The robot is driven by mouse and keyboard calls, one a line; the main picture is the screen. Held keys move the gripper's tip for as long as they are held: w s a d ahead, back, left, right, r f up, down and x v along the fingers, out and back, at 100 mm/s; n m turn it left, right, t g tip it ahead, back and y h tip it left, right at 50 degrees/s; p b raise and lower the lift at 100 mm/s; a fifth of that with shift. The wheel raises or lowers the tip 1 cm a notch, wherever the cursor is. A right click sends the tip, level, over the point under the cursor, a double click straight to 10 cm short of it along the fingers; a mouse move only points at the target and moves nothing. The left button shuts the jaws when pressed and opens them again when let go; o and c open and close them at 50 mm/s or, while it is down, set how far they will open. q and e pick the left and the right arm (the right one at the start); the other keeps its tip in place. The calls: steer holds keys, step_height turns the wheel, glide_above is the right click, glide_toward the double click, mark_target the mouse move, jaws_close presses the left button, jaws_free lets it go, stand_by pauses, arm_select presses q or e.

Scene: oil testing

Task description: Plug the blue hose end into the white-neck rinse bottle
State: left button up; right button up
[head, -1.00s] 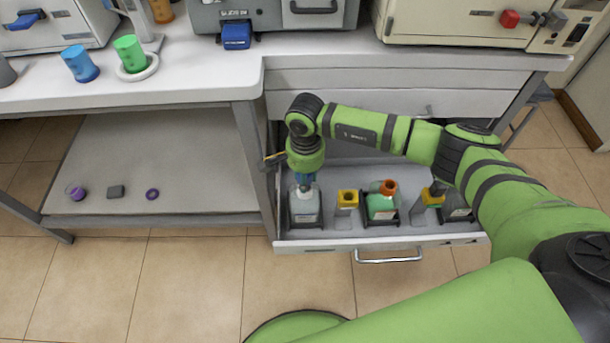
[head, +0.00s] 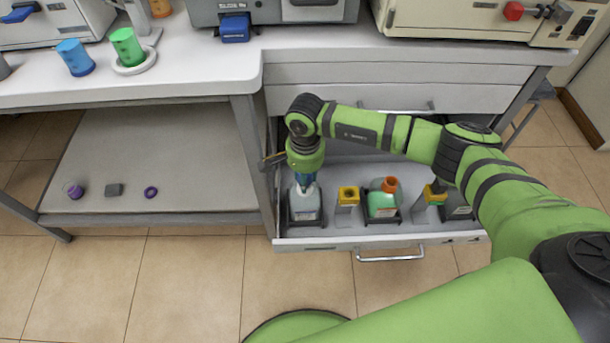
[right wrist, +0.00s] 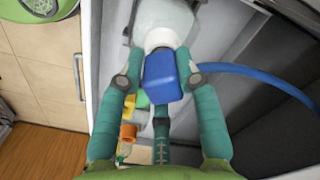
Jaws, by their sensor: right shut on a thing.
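My right gripper (right wrist: 160,82) is shut on the blue hose end (right wrist: 162,76), a block with rounded edges, in the right wrist view. A blue hose (right wrist: 250,75) runs from it to the right. The hose end is lined up at the white neck (right wrist: 160,38) of the rinse bottle (right wrist: 165,14) and seems to meet it; how deep it sits is hidden. In the head view my right gripper (head: 304,181) points down over the rinse bottle (head: 305,204), which stands upright at the left of the open drawer (head: 336,233). My left gripper is not in view.
In the drawer, to the right, stand a yellow-topped holder (head: 348,196), a green bottle with an orange neck (head: 383,200) and another yellow-topped holder (head: 434,195). The drawer's left wall is close to my gripper. The counter (head: 190,80) lies behind.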

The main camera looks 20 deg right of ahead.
steer(key=shift+f, duration=0.1)
steer(key=o, duration=1.2)
